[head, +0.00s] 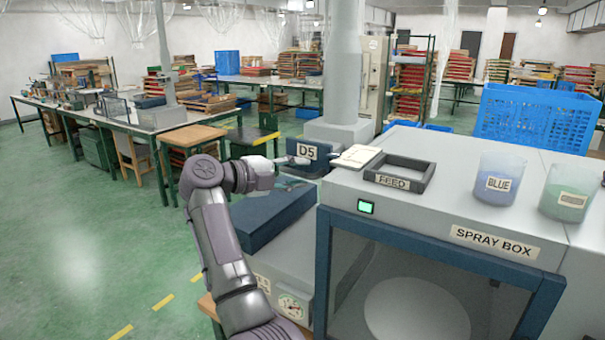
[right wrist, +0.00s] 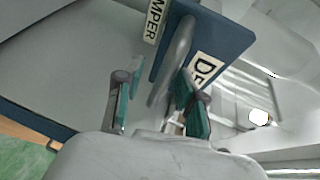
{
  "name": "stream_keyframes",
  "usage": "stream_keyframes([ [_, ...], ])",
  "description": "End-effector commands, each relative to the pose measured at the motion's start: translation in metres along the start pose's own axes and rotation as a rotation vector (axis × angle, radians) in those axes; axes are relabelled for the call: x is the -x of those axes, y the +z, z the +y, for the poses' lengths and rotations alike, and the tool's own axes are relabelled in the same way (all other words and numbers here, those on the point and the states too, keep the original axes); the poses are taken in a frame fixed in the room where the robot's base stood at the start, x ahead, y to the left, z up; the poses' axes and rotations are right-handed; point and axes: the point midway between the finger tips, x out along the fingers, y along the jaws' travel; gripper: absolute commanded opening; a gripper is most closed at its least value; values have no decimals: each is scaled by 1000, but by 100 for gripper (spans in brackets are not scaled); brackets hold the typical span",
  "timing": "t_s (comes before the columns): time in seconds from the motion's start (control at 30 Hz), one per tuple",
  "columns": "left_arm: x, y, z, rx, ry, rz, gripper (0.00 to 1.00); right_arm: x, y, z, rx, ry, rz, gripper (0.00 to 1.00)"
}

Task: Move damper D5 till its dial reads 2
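The D5 label (head: 307,151) sits on a dark blue damper plate behind the spray box's left corner. The blue plate (right wrist: 228,38) also fills the upper middle of the right wrist view, with a grey rod-like handle (right wrist: 178,55) in front of it. My right gripper (head: 288,160) is at the plate in the head view. In the right wrist view my right gripper (right wrist: 157,103) has its fingers apart, with the handle's lower end between them; I cannot tell whether they touch it. A round dial (head: 292,306) shows low down; its reading is too small to tell. My left gripper is not in view.
The spray box (head: 480,215) stands close on the right, with a FEED tray (head: 400,174), a BLUE cup (head: 497,182) and a green cup (head: 568,196) on top. A thick grey pipe (head: 343,70) rises behind the plate. Open green floor (head: 100,240) lies to the left.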

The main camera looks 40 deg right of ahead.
Motion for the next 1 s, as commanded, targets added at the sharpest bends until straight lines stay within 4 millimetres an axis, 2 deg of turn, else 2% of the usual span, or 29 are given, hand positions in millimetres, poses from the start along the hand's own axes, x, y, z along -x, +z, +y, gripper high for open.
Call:
stream_keyframes([
  [0.17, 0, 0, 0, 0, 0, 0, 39, 0, 0, 0, 0, 0, 0, 39],
  [0.4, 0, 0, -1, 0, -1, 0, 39, 0, 0, 0, 0, 0, 0, 0],
  [0.77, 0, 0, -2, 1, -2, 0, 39, -1, 0, 0, 0, 0, 0, 0],
  [0.87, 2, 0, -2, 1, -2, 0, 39, -7, 3, -2, 1, 0, 2, 0],
  [1.0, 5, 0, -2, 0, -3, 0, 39, -27, 11, -8, 1, -1, 3, 0],
])
